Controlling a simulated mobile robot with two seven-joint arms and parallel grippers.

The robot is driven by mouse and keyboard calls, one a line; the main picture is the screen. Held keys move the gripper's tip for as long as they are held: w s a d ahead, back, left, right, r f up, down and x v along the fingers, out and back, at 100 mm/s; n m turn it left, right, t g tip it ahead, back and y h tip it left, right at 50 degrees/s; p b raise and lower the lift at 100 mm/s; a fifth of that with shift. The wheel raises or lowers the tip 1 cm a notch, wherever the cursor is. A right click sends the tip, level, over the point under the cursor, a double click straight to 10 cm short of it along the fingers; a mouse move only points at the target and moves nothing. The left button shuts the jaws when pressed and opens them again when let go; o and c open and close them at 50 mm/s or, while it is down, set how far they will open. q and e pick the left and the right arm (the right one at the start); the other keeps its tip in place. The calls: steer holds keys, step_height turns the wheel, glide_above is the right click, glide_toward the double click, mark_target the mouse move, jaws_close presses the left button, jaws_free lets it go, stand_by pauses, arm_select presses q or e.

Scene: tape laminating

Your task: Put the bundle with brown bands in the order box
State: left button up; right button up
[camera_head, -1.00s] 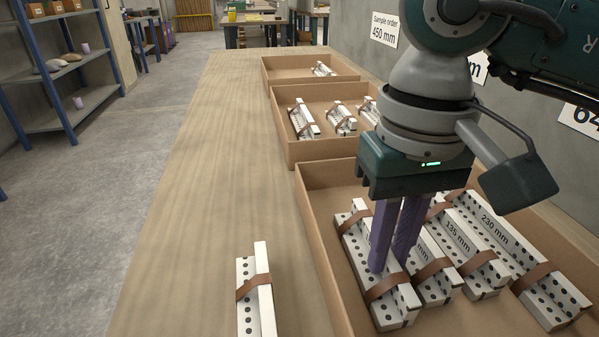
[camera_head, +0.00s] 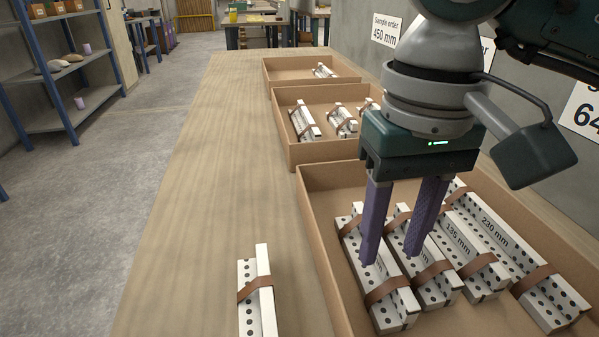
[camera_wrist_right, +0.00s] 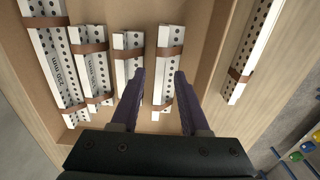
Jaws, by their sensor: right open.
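My right gripper (camera_head: 391,257) is open over the nearest cardboard box (camera_head: 325,270), its purple fingers spread apart above the bundles. Several white, black-dotted bundles with brown bands lie in that box. The leftmost bundle (camera_head: 390,312) lies under and between the fingers; in the right wrist view this bundle (camera_wrist_right: 168,60) shows between the fingertips (camera_wrist_right: 160,75), with nothing visibly gripped. Other bundles there are marked 135 mm (camera_head: 470,252) and 230 mm (camera_head: 510,250). One more brown-banded bundle (camera_head: 262,300) lies on the table, left of the box. My left gripper is out of view.
A middle box (camera_head: 290,150) with several banded bundles and a far box (camera_head: 285,68) with a bundle stand behind in a row. Wall signs include "Sample order 450 mm" (camera_head: 385,30); others are partly hidden. The table (camera_head: 200,200) left of the boxes is mostly clear.

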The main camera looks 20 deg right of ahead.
mark_target(388, 259)
step_height(388, 259, up, 10)
steer(key=p, duration=0.1)
